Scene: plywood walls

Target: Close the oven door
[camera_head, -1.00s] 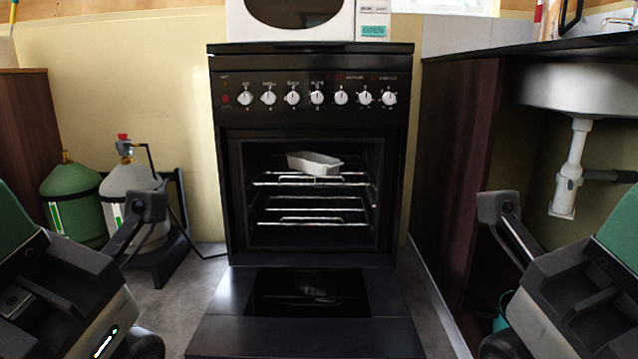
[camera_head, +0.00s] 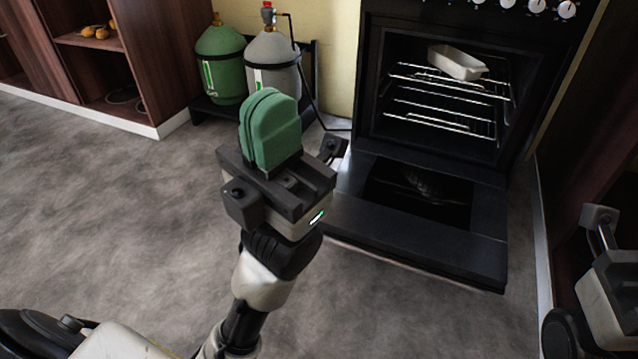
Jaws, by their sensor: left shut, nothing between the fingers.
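The oven (camera_head: 365,100) stands at the upper right with its black door (camera_head: 420,245) folded down flat, low above the floor. A white dish (camera_head: 457,63) sits on the upper wire rack (camera_head: 450,87) inside. My left gripper (camera_head: 268,112) is shut and empty, its green fingers pressed together. It is left of the open door, and its dark side bracket overlaps the door's left edge in the view; I cannot tell whether they touch. Part of my right gripper's body (camera_head: 607,290) shows at the right edge; its fingers are out of frame.
A green gas bottle (camera_head: 219,62) and a grey one (camera_head: 272,65) stand in a dark rack left of the oven. A brown shelf unit (camera_head: 165,60) is at the upper left. The grey floor (camera_head: 110,215) left of the door is clear. A dark cabinet stands at right.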

